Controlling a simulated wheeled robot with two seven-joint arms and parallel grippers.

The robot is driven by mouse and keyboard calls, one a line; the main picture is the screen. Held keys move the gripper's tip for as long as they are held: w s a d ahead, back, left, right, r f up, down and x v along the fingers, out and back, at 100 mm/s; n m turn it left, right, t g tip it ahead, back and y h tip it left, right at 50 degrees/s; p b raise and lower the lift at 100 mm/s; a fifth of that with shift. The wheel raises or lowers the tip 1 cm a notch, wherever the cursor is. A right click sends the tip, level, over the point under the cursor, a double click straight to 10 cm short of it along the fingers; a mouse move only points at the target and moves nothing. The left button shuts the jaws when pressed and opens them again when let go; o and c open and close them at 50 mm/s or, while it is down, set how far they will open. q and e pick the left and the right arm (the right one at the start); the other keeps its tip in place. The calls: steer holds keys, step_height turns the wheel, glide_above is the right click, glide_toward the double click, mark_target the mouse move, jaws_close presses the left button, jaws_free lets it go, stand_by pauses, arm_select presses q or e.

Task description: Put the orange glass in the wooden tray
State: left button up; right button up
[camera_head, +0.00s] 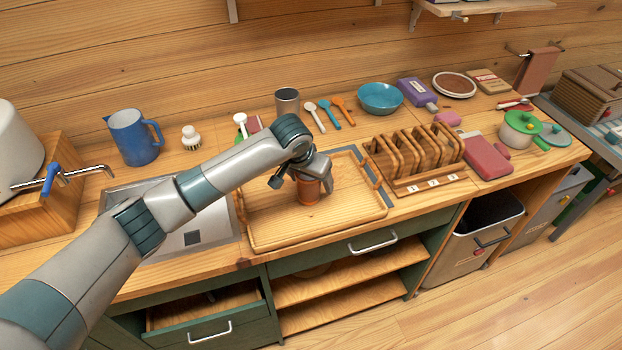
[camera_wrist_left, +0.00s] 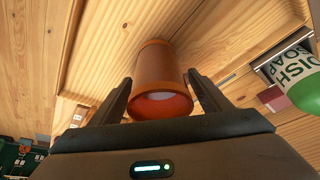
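The orange glass (camera_head: 308,193) stands upright on the floor of the wooden tray (camera_head: 265,232), near the tray's middle. My left gripper (camera_head: 302,184) is over and around it, with one finger on each side. In the head view the fingers look spread, with a gap between the left finger and the glass. In the left wrist view the orange glass (camera_wrist_left: 160,80) lies between the two dark fingertips (camera_wrist_left: 158,80). The gripper partly hides the glass's top in the head view. My right gripper is not in view.
A metal sink (camera_head: 193,238) is left of the tray. A wooden rack (camera_head: 415,158) stands to its right and a grey cup (camera_head: 287,102) behind it. A blue pitcher (camera_head: 134,137) is at the back left. The tray's front part is bare.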

mark_target(303, 190)
arm_select(q)
steer(key=shift+r, duration=0.1)
steer(key=shift+s+a+r, duration=0.1)
steer(key=shift+r, duration=0.35)
steer(key=b+v, duration=0.3)
steer(key=v, duration=0.8)
